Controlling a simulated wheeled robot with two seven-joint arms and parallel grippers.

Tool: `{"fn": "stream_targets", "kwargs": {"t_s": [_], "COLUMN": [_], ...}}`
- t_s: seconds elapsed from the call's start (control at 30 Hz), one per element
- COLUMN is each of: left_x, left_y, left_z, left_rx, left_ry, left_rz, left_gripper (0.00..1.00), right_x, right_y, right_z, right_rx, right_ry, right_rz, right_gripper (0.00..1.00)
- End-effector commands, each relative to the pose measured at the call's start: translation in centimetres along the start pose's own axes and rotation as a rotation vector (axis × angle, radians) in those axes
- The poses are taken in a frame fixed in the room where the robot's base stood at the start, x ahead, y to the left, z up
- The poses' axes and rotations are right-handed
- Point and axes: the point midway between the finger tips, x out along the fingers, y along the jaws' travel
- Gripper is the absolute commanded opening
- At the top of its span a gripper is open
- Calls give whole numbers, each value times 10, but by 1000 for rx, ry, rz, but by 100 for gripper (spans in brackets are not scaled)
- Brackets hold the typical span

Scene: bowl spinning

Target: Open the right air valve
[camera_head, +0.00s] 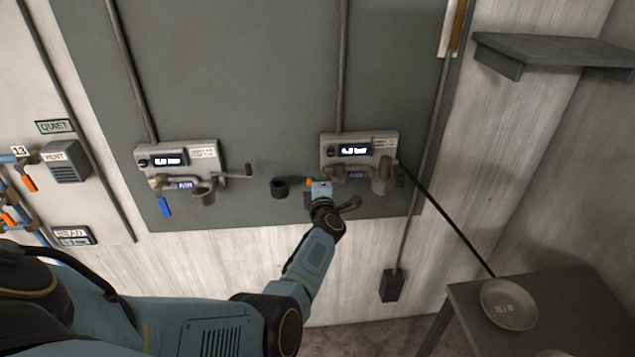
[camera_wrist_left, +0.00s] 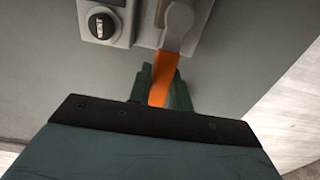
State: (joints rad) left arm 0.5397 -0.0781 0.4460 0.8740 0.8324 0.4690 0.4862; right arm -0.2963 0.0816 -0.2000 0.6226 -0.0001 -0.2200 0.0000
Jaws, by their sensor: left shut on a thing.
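The right air valve unit (camera_head: 360,147) is a grey box with a lit display on the dark wall panel. Its AIR label (camera_head: 355,176) is partly hidden. My left gripper (camera_head: 320,187) is at the lower left of this unit. In the left wrist view, the gripper's dark green fingers (camera_wrist_left: 162,88) are shut on the valve's orange handle (camera_wrist_left: 164,72), which runs up to a grey valve body (camera_wrist_left: 182,22). Only a bit of orange shows in the head view. My right gripper is not in view.
A left air unit (camera_head: 178,158) has a blue handle (camera_head: 164,206) hanging down. A table (camera_head: 570,290) with a metal bowl (camera_head: 508,304) stands lower right.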

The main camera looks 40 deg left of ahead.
Motion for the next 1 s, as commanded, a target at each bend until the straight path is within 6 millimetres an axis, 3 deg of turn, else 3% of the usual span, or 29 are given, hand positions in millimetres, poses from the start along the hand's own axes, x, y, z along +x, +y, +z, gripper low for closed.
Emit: {"fn": "stream_targets", "kwargs": {"t_s": [0.37, 0.4, 0.53, 0.83, 1.0], "left_x": [1, 1, 1, 0, -12], "left_y": [1, 1, 1, 1, 1], "left_z": [0, 0, 0, 0, 1], "left_rx": [16, 16, 14, 10, 10], "left_ry": [-1, -1, -1, -1, -2], "left_rz": [4, 4, 4, 2, 1], "left_gripper": [0, 24, 41, 42, 42], "right_x": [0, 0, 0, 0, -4], "right_y": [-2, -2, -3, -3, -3], "right_z": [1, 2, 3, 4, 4], "right_rx": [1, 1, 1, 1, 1], "right_ry": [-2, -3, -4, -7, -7], "right_rz": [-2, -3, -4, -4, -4], "right_gripper": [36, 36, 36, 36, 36]}}
